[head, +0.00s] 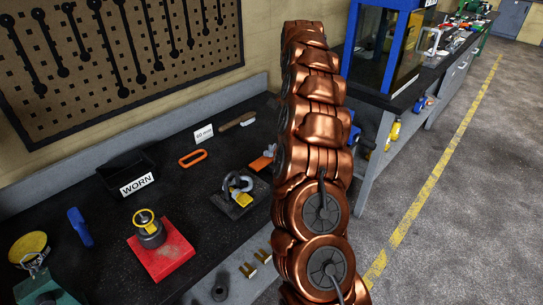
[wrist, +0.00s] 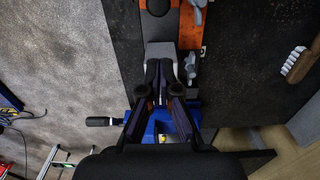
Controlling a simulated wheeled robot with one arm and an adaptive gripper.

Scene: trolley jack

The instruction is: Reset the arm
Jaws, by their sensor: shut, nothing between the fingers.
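My arm (head: 318,150) in copper colour rises through the middle of the head view, and my gripper is not visible there. In the wrist view my gripper (wrist: 162,68) is shut, with dark fingers together and nothing held. Below it in that picture is a blue device (wrist: 150,125) with a black-handled bar. Above the fingertips lies an orange and grey mechanism (wrist: 190,25), partly hidden by the gripper. In the head view an orange part (head: 260,163) shows beside my arm, mostly hidden by it.
A brush lies in the wrist view (wrist: 298,64). A blue-framed cabinet (head: 385,45) stands behind my arm. Floor at right (head: 470,210) is clear.

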